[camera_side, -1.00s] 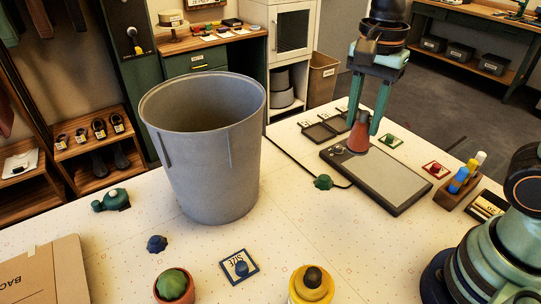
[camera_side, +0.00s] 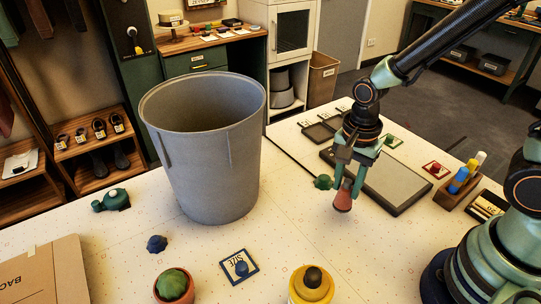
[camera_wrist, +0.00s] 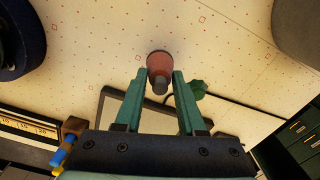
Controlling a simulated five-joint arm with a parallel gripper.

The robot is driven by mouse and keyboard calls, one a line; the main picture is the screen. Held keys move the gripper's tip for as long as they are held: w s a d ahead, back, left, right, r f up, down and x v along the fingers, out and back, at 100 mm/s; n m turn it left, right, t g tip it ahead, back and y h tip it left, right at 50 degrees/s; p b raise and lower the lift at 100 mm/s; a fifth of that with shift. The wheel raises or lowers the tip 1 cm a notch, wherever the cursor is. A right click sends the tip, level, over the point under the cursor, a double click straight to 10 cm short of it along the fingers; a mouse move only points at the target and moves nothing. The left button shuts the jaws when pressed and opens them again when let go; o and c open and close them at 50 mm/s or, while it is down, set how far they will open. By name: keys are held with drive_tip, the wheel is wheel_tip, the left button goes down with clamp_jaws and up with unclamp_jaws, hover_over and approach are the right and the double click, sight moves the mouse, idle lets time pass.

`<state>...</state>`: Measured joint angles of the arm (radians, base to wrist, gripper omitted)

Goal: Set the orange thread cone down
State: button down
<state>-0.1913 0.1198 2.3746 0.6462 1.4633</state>
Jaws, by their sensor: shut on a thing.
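The orange thread cone (camera_side: 343,199) looks reddish and is upright or nearly so, wide end down. My gripper (camera_side: 347,186) is shut on its narrow upper part, pointing down. The cone is over bare white table, just left of the grey tablet's near edge. I cannot tell whether its base touches the table. In the wrist view the cone (camera_wrist: 159,62) sits between the two green fingertips (camera_wrist: 159,76). The fingers hide part of its top in the side view.
The grey tablet (camera_side: 392,181) lies behind right, with a green knob (camera_side: 323,182) beside it. A tall grey bin (camera_side: 212,160) stands left.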

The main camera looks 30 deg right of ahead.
sight(347, 188)
drive_tip(key=shift+f, duration=1.6)
drive_tip(key=shift+f, duration=0.1)
drive_tip(key=c, duration=0.5)
unclamp_jaws()
